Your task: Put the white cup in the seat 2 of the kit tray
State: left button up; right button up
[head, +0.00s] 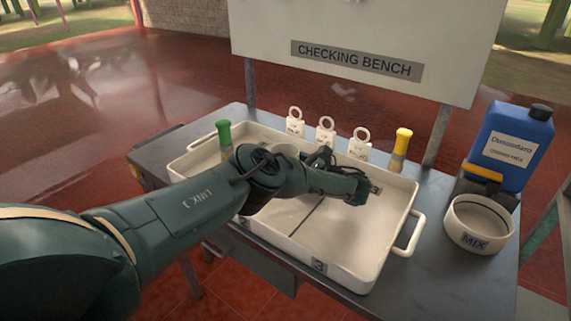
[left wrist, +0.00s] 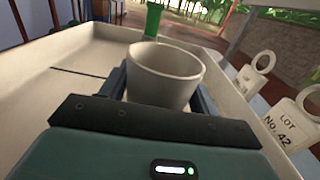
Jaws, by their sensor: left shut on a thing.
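The white cup (left wrist: 165,78) is upright between the fingers of my left gripper (left wrist: 165,95) in the left wrist view. In the head view a bit of the cup's rim (head: 287,150) shows behind my arm, and my left gripper (head: 308,158) is over the back middle of the kit tray (head: 372,283). My arm hides the cup's base, so I cannot tell whether it touches the tray floor. The white tray has dark divider lines and numbers on its front wall; a 3 is at the right and a partly hidden 2 is left of it. My right gripper is not in view.
A green-topped bottle (head: 224,138) and a yellow-topped bottle (head: 400,150) stand at the tray's back corners. White ring-topped lot tags (head: 326,136) line the back. A MIX bowl (head: 478,222) and blue jug (head: 515,145) stand right. The tray's right front floor is bare.

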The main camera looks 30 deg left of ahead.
pick_arm(q)
jog(key=o, duration=0.8)
jog(key=shift+c, duration=0.2)
jog(key=shift+o, duration=1)
jog(key=shift+d, duration=0.25)
jog(key=d, duration=0.6)
jog(key=shift+s+d+b, duration=0.1)
jog(key=shift+b, duration=0.25)
jog(key=shift+d, duration=0.4)
